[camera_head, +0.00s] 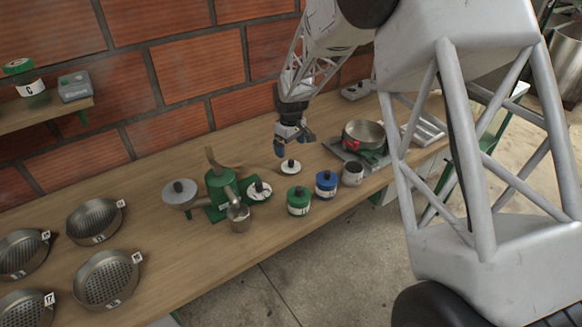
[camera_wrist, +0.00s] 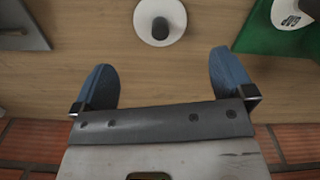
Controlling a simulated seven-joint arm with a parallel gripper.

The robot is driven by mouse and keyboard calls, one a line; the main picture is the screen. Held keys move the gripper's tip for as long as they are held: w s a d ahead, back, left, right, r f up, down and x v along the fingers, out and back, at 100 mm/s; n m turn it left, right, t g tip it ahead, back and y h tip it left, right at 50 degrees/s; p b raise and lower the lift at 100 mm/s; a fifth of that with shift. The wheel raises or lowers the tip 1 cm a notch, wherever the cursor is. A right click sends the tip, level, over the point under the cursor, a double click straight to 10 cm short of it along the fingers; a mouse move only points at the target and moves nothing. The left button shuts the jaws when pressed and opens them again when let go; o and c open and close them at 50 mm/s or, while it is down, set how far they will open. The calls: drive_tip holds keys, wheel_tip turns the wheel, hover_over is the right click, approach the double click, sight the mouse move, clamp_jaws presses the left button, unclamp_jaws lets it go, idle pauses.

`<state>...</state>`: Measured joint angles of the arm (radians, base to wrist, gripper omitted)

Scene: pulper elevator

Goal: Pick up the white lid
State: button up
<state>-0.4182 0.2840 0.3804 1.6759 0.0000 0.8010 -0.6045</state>
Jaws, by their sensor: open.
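The white lid (camera_head: 290,167) is a small round disc with a dark knob, lying flat on the wooden bench. It also shows in the wrist view (camera_wrist: 148,27), at the top centre, ahead of the fingertips. My gripper (camera_head: 294,150) is above the bench, just behind the lid in the head view. In the wrist view my gripper (camera_wrist: 159,72) has its two blue fingers spread wide, with only bare wood between them. The fingers are apart from the lid and hold nothing.
A green jar (camera_head: 299,202), a blue jar (camera_head: 326,185) and a grey cup (camera_head: 352,174) stand in front of the lid. The green pulper (camera_head: 221,188) is left. A scale with a metal pan (camera_head: 363,134) is right. Several sieves (camera_head: 95,221) are far left.

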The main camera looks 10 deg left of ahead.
sight(291, 161)
drive_tip(key=shift+f, duration=1.3)
drive_tip(key=shift+s+d+f, duration=0.1)
drive_tip(key=shift+f, duration=2.5)
drive_tip(key=c, duration=0.9)
drive_tip(key=shift+r, duration=5.05)
